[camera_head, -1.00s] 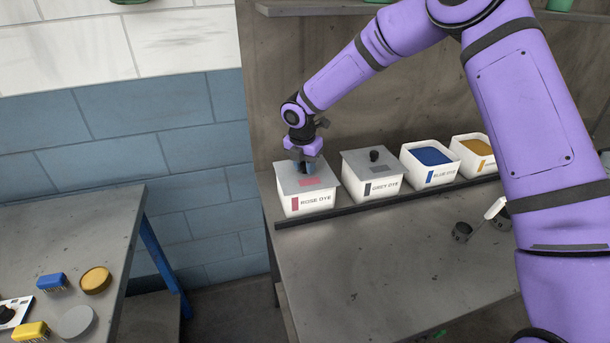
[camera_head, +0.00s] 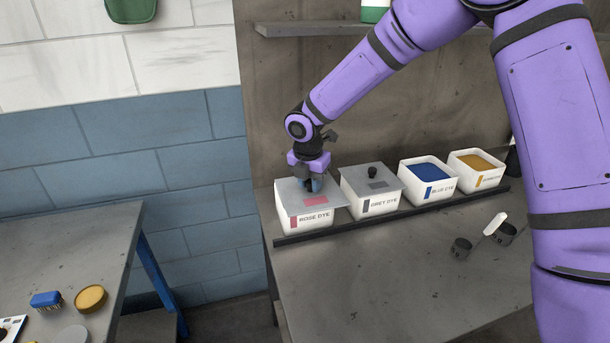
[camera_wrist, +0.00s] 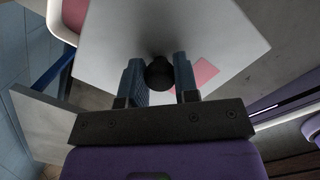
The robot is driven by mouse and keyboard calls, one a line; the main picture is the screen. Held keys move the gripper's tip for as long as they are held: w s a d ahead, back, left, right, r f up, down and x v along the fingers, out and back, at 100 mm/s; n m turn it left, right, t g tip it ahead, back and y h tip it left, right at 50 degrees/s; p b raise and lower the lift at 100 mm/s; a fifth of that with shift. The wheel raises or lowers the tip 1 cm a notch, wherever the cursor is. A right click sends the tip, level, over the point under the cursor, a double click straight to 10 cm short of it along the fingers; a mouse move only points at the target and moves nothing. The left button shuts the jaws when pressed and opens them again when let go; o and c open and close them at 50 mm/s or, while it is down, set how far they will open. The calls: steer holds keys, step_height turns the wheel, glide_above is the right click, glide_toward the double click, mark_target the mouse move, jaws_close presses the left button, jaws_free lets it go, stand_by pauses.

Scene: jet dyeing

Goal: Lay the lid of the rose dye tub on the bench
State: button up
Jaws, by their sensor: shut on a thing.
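The rose dye tub (camera_head: 299,222) is white with a pink label and stands at the left end of the row on the grey bench (camera_head: 390,270). Its grey square lid (camera_head: 291,199) has a pink patch and shows in the wrist view (camera_wrist: 205,35). My gripper (camera_head: 311,184) is shut on the lid's black knob (camera_wrist: 159,73), with one blue finger on each side. In the wrist view a white rim with pink inside shows past the lid's edge, so the lid looks shifted off the tub. How high it is held is unclear.
The lidded grey dye tub (camera_head: 378,204) stands close on the right, then open blue (camera_head: 440,187) and yellow (camera_head: 488,180) tubs. A dark rail (camera_head: 400,214) runs before them. The bench's front left is clear.

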steer(key=s+d, duration=0.1)
steer(key=s, duration=0.8)
steer(key=shift+s+d+r, duration=0.2)
steer(key=shift+d+r, duration=0.2)
steer(key=shift+r, duration=0.05)
steer(key=shift+s+f, duration=0.1)
